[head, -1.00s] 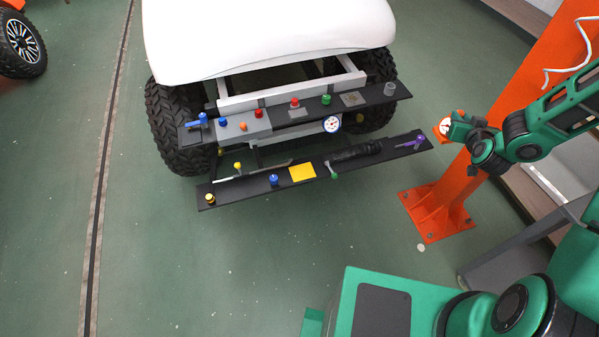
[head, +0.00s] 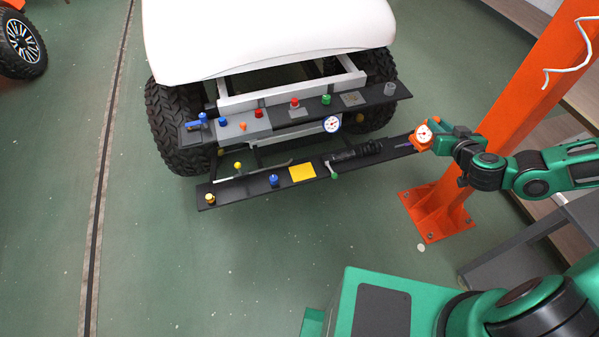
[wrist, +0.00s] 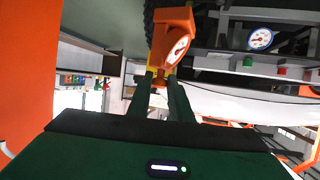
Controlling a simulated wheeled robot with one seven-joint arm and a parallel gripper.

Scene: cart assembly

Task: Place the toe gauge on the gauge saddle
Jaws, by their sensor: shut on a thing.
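The toe gauge (head: 421,136), an orange body with a white dial, is held by my gripper (head: 436,133) in front of the right end of the lower black rail in the head view. In the wrist view the toe gauge (wrist: 173,38) shows beyond the two dark green fingers of my gripper (wrist: 163,80), its dial facing up and right. My gripper is shut on it. I cannot tell for sure which part is the gauge saddle; a grey square plate (head: 352,99) lies on the right part of the upper black shelf.
The upper shelf (head: 372,94) and lower rail (head: 239,190) carry several coloured knobs and fittings. A yellow square (head: 302,173) lies on the lower rail. An orange post (head: 530,85) stands close to my arm. Floor is clear in front.

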